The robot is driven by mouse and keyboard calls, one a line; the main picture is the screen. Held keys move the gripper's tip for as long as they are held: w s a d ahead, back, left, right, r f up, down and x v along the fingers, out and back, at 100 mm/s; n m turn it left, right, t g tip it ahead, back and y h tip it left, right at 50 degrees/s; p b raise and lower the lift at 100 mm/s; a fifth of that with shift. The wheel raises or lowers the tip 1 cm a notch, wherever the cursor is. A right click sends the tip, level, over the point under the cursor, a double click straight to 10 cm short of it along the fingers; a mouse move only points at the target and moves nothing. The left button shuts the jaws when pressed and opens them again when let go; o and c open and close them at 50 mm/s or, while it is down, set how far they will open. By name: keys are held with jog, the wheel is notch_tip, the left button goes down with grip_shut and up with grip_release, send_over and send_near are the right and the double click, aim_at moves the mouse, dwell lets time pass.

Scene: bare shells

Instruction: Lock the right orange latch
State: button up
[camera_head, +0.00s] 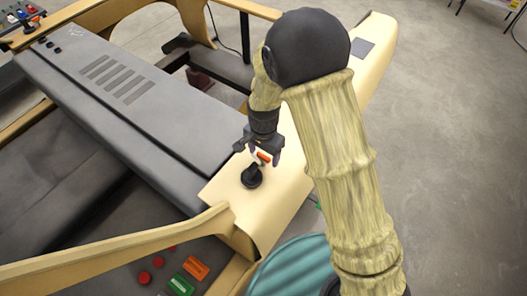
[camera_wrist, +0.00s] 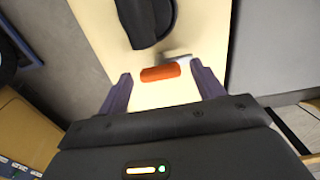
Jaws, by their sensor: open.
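The orange latch (camera_head: 264,156) is a small orange piece on the tan panel, just behind a black knob (camera_head: 252,176). In the wrist view the orange latch (camera_wrist: 166,72) lies between my two fingers, with a pale metal part at its right end. My gripper (camera_head: 262,150) is open and sits over the latch, pointing down at the panel. In the wrist view my gripper (camera_wrist: 164,88) has one finger on each side of the latch, with a gap to each. The black knob (camera_wrist: 147,22) is beyond the latch there. I cannot tell whether the latch is locked.
The tan panel (camera_head: 285,200) borders a dark grey console (camera_head: 130,95) with slots. A second orange piece (camera_head: 196,268), a green one (camera_head: 181,285) and red buttons (camera_head: 145,277) are on the lower dark surface. A teal round object (camera_head: 295,268) stands at the front.

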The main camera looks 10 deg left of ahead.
jog(key=c, duration=1)
jog(key=shift+n, duration=0.5)
jog(key=n+b, duration=0.2)
jog(key=n, duration=0.1)
jog(key=n+b, duration=0.1)
jog(key=n, duration=0.4)
jog(key=shift+n+b, duration=0.3)
jog(key=shift+n, duration=0.1)
jog(key=n, duration=0.5)
jog(key=shift+w+b, duration=0.1)
jog(key=shift+b, duration=0.2)
jog(key=shift+a+n, duration=0.1)
jog(key=shift+n, duration=1.7)
